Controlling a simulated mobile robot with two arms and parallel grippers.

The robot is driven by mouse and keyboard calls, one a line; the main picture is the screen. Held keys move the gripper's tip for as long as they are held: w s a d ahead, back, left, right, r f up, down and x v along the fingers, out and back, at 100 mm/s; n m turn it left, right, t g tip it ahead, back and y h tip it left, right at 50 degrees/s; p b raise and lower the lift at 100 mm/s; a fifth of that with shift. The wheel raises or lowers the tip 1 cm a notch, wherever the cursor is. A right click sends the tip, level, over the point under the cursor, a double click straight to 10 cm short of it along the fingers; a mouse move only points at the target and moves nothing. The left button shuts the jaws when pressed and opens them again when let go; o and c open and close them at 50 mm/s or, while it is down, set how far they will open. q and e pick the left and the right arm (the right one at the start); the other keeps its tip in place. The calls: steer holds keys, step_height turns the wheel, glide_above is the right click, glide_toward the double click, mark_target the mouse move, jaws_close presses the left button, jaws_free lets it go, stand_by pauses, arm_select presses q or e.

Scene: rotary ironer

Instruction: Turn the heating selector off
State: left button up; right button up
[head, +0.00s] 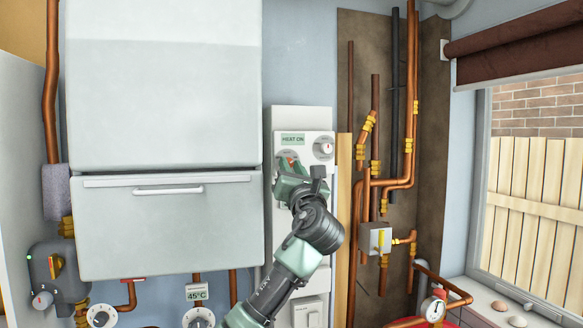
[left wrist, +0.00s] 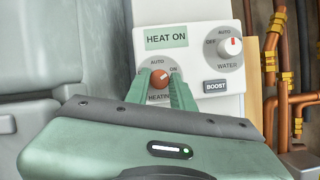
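In the head view the left gripper (head: 291,168) covers much of the selector. My right gripper is out of view.
The water selector (left wrist: 230,46), with a red mark, is at the panel's upper right, above the BOOST button (left wrist: 215,86). Copper pipes (head: 366,185) run right of the panel. The large grey boiler (head: 165,225) stands close on the left.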

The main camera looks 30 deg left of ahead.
arm_select(q)
jaws_close()
